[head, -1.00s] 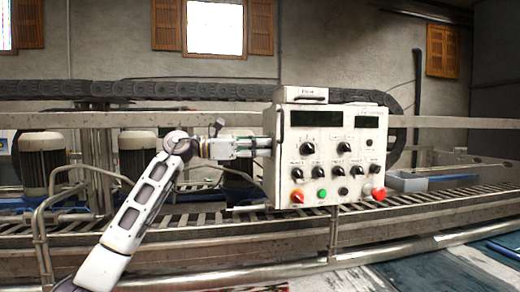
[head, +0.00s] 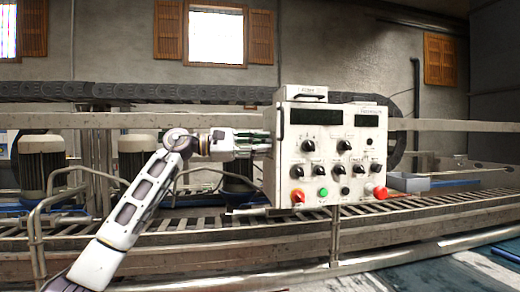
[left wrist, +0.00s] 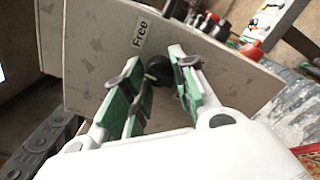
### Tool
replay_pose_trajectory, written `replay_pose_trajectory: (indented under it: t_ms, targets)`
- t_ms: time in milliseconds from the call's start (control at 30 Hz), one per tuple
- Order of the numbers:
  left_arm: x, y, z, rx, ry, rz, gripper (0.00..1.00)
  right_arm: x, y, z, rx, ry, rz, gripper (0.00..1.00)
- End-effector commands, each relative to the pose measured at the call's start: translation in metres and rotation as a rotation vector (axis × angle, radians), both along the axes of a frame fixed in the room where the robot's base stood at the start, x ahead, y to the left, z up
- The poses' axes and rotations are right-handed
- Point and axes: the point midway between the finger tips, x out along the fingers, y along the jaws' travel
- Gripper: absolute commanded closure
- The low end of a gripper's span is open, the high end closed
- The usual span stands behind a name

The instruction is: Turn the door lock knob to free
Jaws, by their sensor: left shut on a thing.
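The white control box (head: 330,155) stands at the middle of the head view. Its left side face (left wrist: 100,65) fills much of the left wrist view and carries a "Free" label (left wrist: 140,34). The black door lock knob (left wrist: 158,70) sits on that face, below the label in the picture. My left gripper (head: 262,146) reaches the box's left side from the left. Its green-padded fingers (left wrist: 160,88) are on either side of the knob and shut on it. The fingers hide part of the knob, so its pointer direction cannot be told. My right gripper is not in view.
The box front has several black knobs, a green button (head: 323,192) and a red mushroom button (head: 379,192). A metal roller conveyor (head: 430,207) runs below and behind the box. Bent metal rails (head: 40,220) and motors (head: 42,160) stand at the left.

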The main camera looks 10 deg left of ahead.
Motion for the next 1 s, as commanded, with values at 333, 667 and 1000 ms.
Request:
replay_pose_trajectory:
  t_ms: [333, 667, 1000]
  targets:
    - [0.0, 0.0, -0.001, 0.105, -0.248, 0.0, 0.97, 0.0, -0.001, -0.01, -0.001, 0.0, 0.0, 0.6]
    - [0.001, 0.0, -0.001, 0.2, -0.474, -0.001, 0.97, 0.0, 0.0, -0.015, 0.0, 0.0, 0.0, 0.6]
    - [0.001, 0.0, -0.001, 0.262, -0.619, -0.001, 0.97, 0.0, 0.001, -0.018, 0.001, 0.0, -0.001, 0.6]
